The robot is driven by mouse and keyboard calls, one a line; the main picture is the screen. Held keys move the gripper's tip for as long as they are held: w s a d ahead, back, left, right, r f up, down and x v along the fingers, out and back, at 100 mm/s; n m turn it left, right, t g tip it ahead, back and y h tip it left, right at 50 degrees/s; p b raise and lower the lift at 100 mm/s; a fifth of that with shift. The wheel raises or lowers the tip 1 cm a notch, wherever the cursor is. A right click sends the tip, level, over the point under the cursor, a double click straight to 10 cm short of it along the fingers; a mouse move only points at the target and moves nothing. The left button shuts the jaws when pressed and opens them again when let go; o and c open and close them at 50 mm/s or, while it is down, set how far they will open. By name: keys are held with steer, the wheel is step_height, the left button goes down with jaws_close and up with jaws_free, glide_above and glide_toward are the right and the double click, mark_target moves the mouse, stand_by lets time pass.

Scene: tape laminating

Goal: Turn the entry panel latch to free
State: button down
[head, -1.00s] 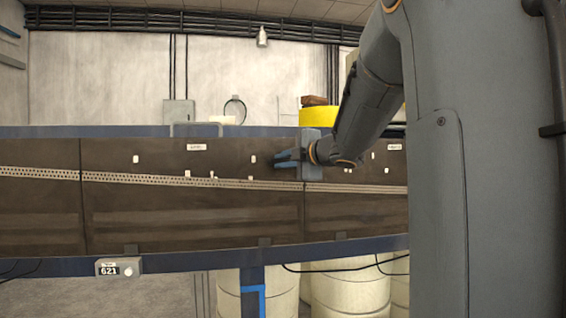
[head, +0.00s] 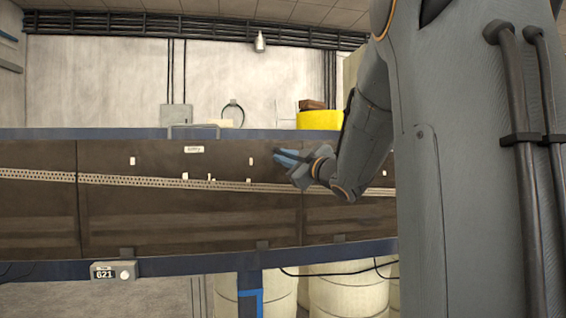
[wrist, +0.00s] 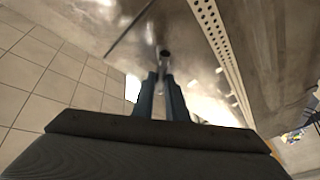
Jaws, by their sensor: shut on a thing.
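The dark entry panel (head: 150,220) runs across the head view behind a perforated strip. My gripper (head: 280,156) is at the panel's upper part, right of centre, with its blue fingers pointing left. In the wrist view my gripper (wrist: 163,78) has its two fingers close together. A small grey round-ended latch (wrist: 165,55) shows at the fingertips, and the fingers are shut on it. The latch is hidden by my gripper in the head view, so which way it is turned cannot be told.
A perforated strip (head: 130,181) slopes along the panel, with several small white tabs near it. A blue rail (head: 200,264) carries a small box marked 621 (head: 113,271). A yellow roll (head: 320,120) stands behind. Cream drums (head: 345,296) stand below.

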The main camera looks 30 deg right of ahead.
steer(key=shift+s+d+r+m+t+h+b, duration=0.1)
steer(key=shift+d+m+t+h+b, duration=0.45)
steer(key=shift+m, duration=1.2)
steer(key=shift+s+d+f+m+t+h+b, duration=0.1)
steer(key=shift+m+t+h+b, duration=0.6)
steer(key=shift+m, duration=1)
steer(key=shift+s+d+r+m+t+h+b, duration=0.2)
steer(key=shift+m+h+b, duration=0.3)
steer(key=shift+m+h, duration=0.85)
steer(key=shift+w+m+y, duration=0.1)
steer(key=shift+m+y, duration=0.3)
steer(key=shift+m, duration=0.1)
steer(key=c, duration=1.8)
jaws_free()
steer(key=shift+o, duration=0.2)
steer(key=b+v, duration=0.1)
steer(key=v, duration=0.7)
steer(key=shift+b, duration=0.4)
